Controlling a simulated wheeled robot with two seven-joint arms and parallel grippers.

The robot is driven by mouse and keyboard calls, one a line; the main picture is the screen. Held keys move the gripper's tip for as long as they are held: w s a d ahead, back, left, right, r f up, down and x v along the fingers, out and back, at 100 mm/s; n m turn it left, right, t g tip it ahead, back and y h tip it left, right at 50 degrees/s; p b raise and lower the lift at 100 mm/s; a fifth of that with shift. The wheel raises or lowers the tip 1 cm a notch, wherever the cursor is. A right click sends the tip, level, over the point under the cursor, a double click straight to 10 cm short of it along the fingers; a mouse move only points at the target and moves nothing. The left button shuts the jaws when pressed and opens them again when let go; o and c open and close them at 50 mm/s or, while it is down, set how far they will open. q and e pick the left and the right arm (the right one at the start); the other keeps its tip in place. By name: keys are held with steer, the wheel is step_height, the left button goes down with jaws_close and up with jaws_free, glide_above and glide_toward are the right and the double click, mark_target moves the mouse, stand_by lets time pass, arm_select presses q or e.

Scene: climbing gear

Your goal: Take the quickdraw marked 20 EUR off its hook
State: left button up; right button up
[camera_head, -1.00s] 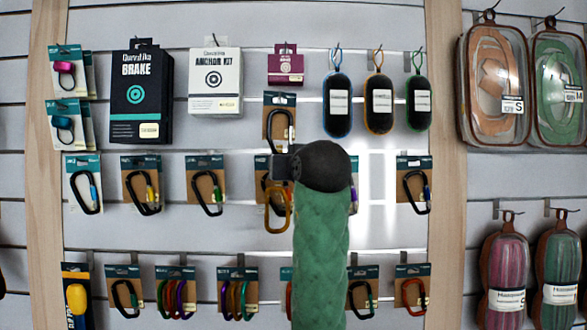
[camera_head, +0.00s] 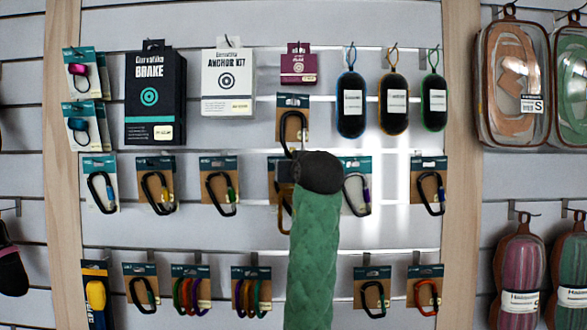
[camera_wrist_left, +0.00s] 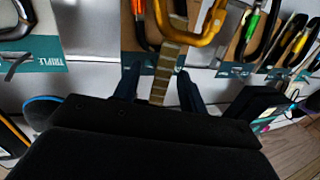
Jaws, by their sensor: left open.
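The quickdraw hangs in the middle of the wall in the head view, with a black upper carabiner (camera_head: 292,130) on a card and a gold lower carabiner (camera_head: 284,215). Its price marking is not readable. My left gripper (camera_head: 296,168) is in front of its middle and hides much of the sling. In the left wrist view the tan sling (camera_wrist_left: 164,72) runs between the two dark fingers of my left gripper (camera_wrist_left: 156,84), which stand apart on either side. The gold carabiner (camera_wrist_left: 200,32) is just beyond them. My right gripper is out of view.
Carded carabiners hang close by: one to the left (camera_head: 220,190) and one to the right (camera_head: 355,190). A purple box (camera_head: 298,66) hangs above the quickdraw. Boxes and dark pouches (camera_head: 393,103) fill the upper row. Wooden posts (camera_head: 460,150) flank the panel.

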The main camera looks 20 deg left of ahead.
arm_select(q)
steer(key=c, duration=0.9)
jaws_close()
steer(key=shift+r, duration=0.3)
steer(key=shift+s, duration=0.1)
steer(key=shift+s+d+r, duration=0.15)
steer(key=shift+s+d, duration=0.05)
steer(key=shift+s, duration=0.55)
steer(key=shift+s+d+r, duration=0.1)
steer(key=shift+s+d, duration=0.05)
steer(key=shift+s, duration=0.3)
steer(key=shift+s+d+r, duration=0.1)
steer(key=shift+s+d, duration=0.05)
steer(key=shift+s, duration=0.3)
